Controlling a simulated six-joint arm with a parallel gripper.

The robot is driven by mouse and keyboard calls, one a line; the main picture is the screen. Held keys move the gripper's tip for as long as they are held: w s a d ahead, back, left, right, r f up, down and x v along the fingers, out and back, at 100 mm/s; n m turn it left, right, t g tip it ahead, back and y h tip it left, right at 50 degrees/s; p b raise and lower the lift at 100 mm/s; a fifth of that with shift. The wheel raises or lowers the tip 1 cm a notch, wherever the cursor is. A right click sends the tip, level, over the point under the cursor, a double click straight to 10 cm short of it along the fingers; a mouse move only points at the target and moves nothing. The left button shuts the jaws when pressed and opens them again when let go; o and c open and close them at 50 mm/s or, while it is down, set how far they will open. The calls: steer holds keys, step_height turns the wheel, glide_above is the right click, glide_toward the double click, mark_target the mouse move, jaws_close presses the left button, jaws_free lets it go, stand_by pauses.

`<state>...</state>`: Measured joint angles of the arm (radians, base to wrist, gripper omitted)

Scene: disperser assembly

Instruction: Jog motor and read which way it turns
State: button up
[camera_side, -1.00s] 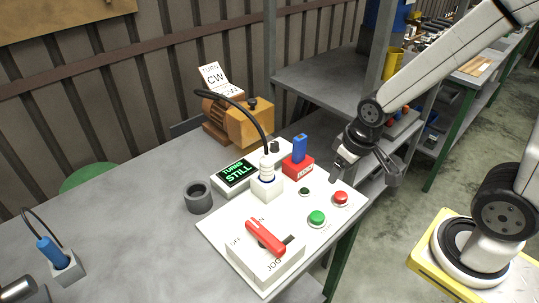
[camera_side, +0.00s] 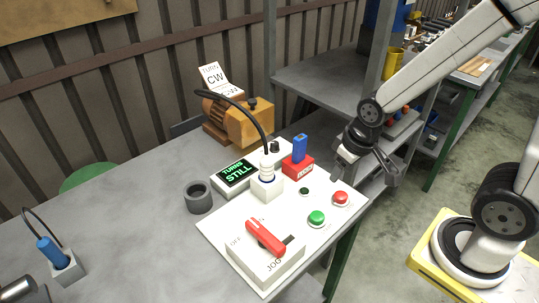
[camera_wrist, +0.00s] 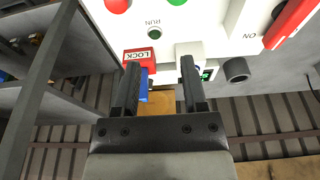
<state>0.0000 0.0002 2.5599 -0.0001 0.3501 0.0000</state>
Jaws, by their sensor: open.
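The orange-brown motor (camera_side: 240,118) stands at the back of the bench in the side view, with a white card (camera_side: 215,78) reading TURNS CW behind it. The display (camera_side: 237,173) reads TURNS STILL. The control panel (camera_side: 222,238) carries a red lever (camera_side: 265,238) on a box marked JOG, a green button (camera_side: 316,217) and a red button (camera_side: 340,198). My gripper (camera_side: 366,172) is open and empty, above the panel's right back edge. In the wrist view, my gripper (camera_wrist: 160,62) has the red LOCK block (camera_wrist: 141,56) beyond its left finger.
A black cable runs from the motor to a white socket (camera_side: 267,187) on the panel. A blue padlock-like piece (camera_side: 299,147) stands in the LOCK block. A grey ring (camera_side: 198,197) and a blue plug in a holder (camera_side: 66,265) sit left. The bench's left middle is clear.

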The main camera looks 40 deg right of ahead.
jaws_close()
stand_by(1.4)
